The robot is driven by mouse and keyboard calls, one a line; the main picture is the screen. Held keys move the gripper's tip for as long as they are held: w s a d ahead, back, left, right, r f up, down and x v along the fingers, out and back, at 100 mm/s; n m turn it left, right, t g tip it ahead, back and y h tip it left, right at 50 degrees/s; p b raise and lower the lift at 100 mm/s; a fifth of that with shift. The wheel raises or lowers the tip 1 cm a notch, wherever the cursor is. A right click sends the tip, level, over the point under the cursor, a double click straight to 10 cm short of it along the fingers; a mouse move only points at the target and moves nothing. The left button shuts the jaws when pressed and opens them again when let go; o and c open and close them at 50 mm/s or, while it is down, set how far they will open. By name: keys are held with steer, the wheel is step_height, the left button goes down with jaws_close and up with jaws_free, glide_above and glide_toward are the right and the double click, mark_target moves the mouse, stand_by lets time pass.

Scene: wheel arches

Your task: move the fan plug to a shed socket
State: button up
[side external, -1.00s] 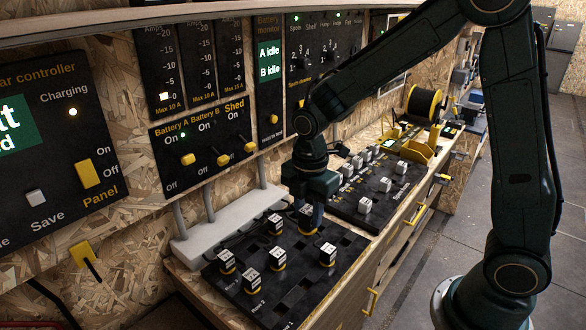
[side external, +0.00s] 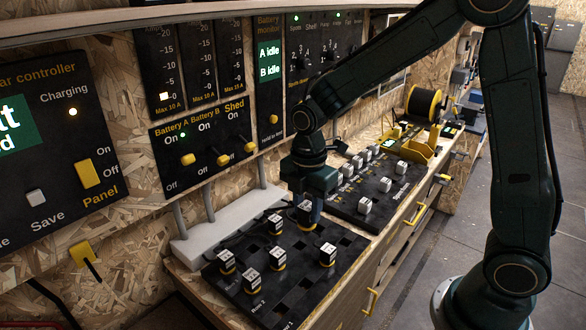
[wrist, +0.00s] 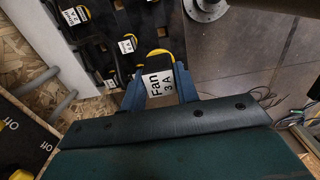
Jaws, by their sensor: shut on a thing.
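My gripper (side external: 309,207) is shut on the fan plug (wrist: 159,84), a black block with a white label reading "Fan 3 A" and a yellow ring. The wrist view shows the plug between the two blue fingers. In the side view, my gripper holds the plug (side external: 305,211) over the far part of the near black socket board (side external: 295,292). The gap between plug and board is hard to judge. Empty square sockets show on this board. Its row labels are too small to read, so I cannot tell which sockets are the shed's.
Several other labelled plugs, such as one at the right (side external: 327,254), stand on the near board. A second black board (side external: 345,207) with white-labelled plugs lies beyond it. A grey ledge (side external: 215,232) with upright pipes runs along the left. The switch panel (side external: 205,150) stands behind.

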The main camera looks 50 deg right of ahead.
steer(key=w+d+f, duration=0.9)
steer(key=shift+f, duration=0.3)
steer(key=shift+f, duration=0.15)
step_height(320, 180, down, 6)
stand_by(0.8)
steer(key=shift+f, duration=1.7)
stand_by(1.8)
steer(key=o, duration=1.6)
steer(key=shift+c, duration=0.2)
